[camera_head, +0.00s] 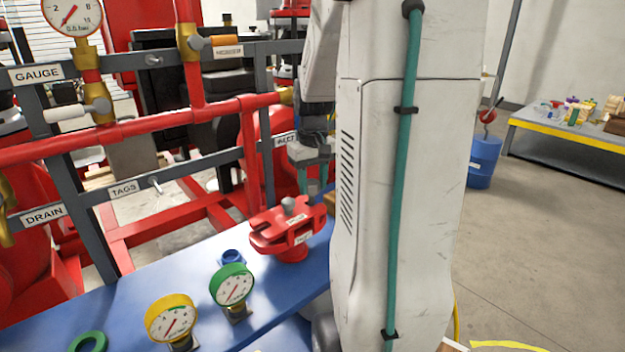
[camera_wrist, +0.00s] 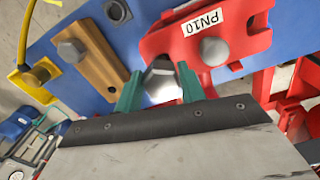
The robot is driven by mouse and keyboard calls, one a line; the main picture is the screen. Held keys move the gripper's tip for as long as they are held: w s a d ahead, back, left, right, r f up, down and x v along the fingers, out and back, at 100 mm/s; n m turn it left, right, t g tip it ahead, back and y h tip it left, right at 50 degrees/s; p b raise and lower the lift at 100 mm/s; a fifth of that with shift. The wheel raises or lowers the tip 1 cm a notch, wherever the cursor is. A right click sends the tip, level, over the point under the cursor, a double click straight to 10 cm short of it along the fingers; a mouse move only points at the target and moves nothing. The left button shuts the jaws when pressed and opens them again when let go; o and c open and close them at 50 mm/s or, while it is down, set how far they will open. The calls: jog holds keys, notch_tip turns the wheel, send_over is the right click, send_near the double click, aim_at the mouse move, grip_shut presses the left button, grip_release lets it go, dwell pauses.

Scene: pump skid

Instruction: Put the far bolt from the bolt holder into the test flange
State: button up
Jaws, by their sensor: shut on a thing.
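My gripper (camera_wrist: 160,88) is shut on a grey hex-headed bolt (camera_wrist: 162,80), held between its teal fingers in the wrist view. The red test flange (camera_head: 285,235), labelled PN10, stands on the blue bench; in the wrist view (camera_wrist: 245,25) it lies just beyond the held bolt. A bolt (camera_wrist: 213,51) sits in the flange. The wooden bolt holder (camera_wrist: 97,60) is left of the flange in the wrist view, with one bolt (camera_wrist: 72,51) in it and an empty hole. In the head view my arm hides most of the holder. I cannot tell whether the held bolt touches the flange.
Green (camera_head: 234,286) and yellow (camera_head: 171,318) gauges stand on the blue bench (camera_head: 125,292). Red pipes (camera_head: 140,125) and a grey frame rise behind. A yellow block (camera_wrist: 32,80) with a cable lies left of the holder in the wrist view.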

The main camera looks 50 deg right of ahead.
jog(key=shift+f, duration=1.6)
jog(key=o, duration=1.1)
jog(key=shift+r, duration=0.1)
notch_tip(320, 180, up, 8)
jog(key=shift+f, duration=0.15)
